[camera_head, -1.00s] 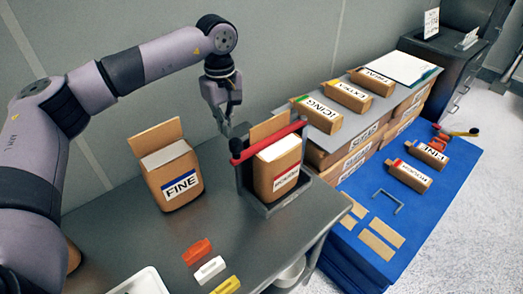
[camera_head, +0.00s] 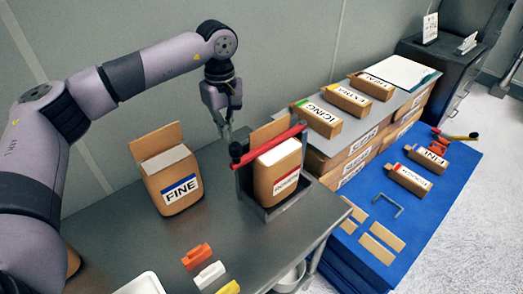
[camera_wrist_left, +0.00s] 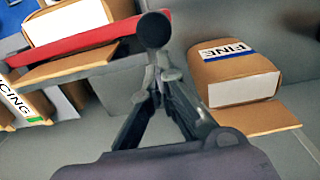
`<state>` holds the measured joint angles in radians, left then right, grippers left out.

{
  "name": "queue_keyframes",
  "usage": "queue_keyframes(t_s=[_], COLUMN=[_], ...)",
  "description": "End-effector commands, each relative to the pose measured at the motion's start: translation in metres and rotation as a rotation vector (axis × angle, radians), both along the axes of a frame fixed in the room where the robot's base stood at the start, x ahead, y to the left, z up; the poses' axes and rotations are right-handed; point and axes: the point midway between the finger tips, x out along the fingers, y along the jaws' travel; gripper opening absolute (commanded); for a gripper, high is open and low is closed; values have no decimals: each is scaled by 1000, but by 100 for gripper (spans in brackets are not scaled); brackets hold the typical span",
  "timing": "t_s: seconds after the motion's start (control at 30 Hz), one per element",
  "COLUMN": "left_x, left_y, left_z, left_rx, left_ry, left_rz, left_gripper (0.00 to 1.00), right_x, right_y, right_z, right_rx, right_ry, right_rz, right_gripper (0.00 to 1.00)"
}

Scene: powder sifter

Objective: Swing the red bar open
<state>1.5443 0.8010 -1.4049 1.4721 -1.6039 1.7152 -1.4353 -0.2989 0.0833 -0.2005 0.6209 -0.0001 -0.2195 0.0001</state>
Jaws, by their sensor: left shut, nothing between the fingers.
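The red bar (camera_head: 270,144) lies across the front of a metal holder (camera_head: 243,182), over a brown box with a red-striped label (camera_head: 286,180). A black knob (camera_head: 236,149) is at the bar's left end. The bar also shows in the left wrist view (camera_wrist_left: 80,42), with the knob (camera_wrist_left: 153,30) just beyond my fingertips. My left gripper (camera_head: 227,138) is shut and empty, pointing down beside the knob on the wall side. I cannot tell whether it touches the knob. My right gripper is not in view.
The FINE box (camera_head: 178,187) stands open on the grey table (camera_head: 130,235), left of the holder. Red, white and yellow pieces (camera_head: 209,274) lie at the front. To the right, a blue-covered table (camera_head: 440,200) carries more boxes and tan strips.

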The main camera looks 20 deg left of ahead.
Motion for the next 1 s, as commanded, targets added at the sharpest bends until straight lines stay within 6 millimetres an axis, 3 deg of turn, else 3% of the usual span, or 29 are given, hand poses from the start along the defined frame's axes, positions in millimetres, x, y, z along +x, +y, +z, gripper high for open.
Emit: queue_keyframes(t_s=[0.43, 1.0], left_x=[0, 0], left_y=[0, 0], left_z=[-2, -25], left_rx=[0, 0], left_ry=[0, 0], left_rz=[0, 0], left_gripper=[0, 0], right_x=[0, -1], right_y=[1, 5], right_z=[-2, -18], right_rx=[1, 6], right_ry=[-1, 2], right_rz=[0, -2], right_gripper=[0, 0])
